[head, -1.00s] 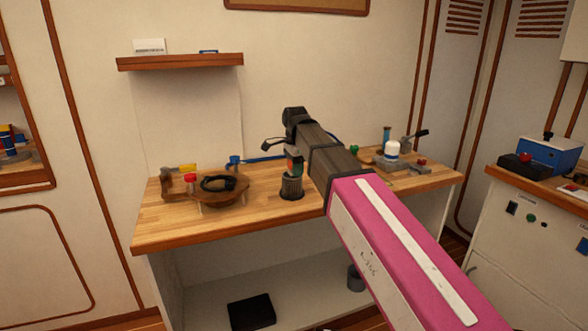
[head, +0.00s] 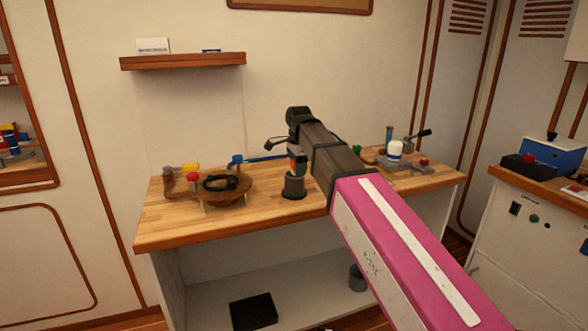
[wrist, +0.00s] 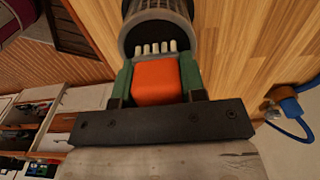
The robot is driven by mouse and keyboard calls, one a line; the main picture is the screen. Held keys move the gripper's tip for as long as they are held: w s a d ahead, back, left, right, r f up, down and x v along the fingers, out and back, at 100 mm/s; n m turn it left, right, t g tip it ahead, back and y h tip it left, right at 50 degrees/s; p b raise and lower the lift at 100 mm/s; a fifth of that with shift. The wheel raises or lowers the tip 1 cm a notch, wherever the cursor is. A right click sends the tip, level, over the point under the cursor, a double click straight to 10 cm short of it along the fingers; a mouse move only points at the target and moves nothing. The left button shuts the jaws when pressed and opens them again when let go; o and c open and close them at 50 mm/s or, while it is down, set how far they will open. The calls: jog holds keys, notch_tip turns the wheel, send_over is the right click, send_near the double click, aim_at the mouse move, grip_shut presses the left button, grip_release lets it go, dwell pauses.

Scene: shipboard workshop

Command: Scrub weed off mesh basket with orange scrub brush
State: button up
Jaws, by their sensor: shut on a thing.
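My gripper (wrist: 156,85) is shut on the orange scrub brush (wrist: 156,80), with the orange block between its green fingers in the wrist view. The brush's pale bristles point at the mesh basket (wrist: 160,14), at its near rim; I cannot tell whether they touch it. In the head view the grey basket (head: 293,187) stands upright on the workbench, directly below my gripper (head: 297,168). The brush is mostly hidden there by the gripper and arm. I cannot make out any weed on the basket.
The wooden workbench (head: 215,229) holds a brown round board with a black coil (head: 220,183) left of the basket. A blue hose fitting (head: 236,161) is behind. A white-topped device (head: 394,150) and clamp stand right. The bench's front left is clear.

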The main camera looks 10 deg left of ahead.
aim_at(290, 174)
jog(key=shift+s+a, duration=0.4)
jog(key=shift+a, duration=0.25)
jog(key=shift+s+a, duration=0.4)
jog(key=shift+a, duration=0.25)
dwell(0.6)
jog(key=shift+r, duration=0.1)
jog(key=shift+r, duration=2.95)
jog(key=shift+r, duration=0.1)
notch_tip(290, 174, up, 3)
jog(key=shift+f, duration=0.15)
